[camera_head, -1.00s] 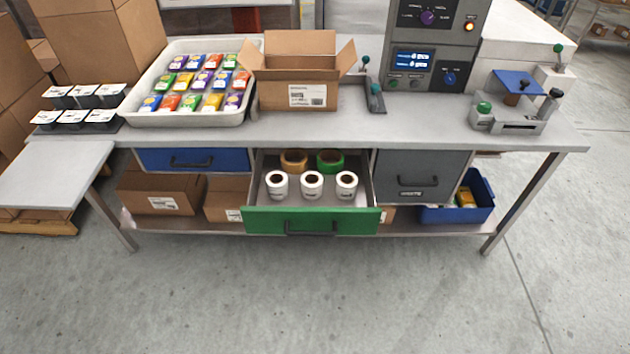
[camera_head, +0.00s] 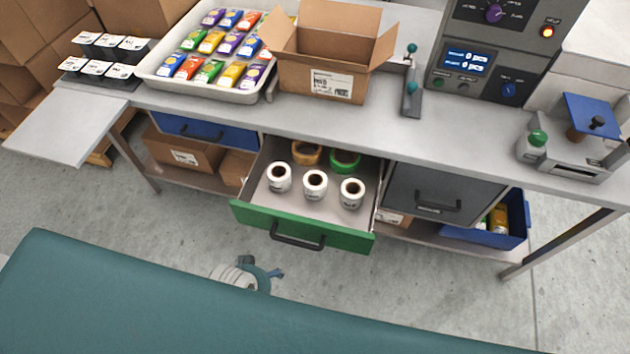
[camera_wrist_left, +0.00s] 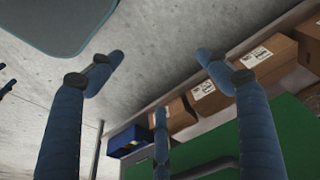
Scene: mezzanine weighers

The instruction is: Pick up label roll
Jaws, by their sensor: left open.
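Three white label rolls with brown cores stand upright in a row in the open green-fronted drawer (camera_head: 330,236): a left roll (camera_head: 279,178), a middle roll (camera_head: 315,185) and a right roll (camera_head: 351,193). My left gripper (camera_head: 268,274) is low in front of the drawer, below its handle, and apart from the rolls. In the left wrist view my left gripper (camera_wrist_left: 160,75) has its fingers spread and nothing between them. The green drawer front (camera_wrist_left: 285,125) is beside the fingers there, and no roll shows. My right gripper is not in view.
An orange tape roll (camera_head: 307,152) and a green tape roll (camera_head: 345,161) are behind the label rolls. The workbench (camera_head: 390,125) above carries an open carton (camera_head: 318,82), a tray of packets (camera_head: 150,83) and a weigher (camera_head: 480,62). A closed grey drawer (camera_head: 440,190) is at right.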

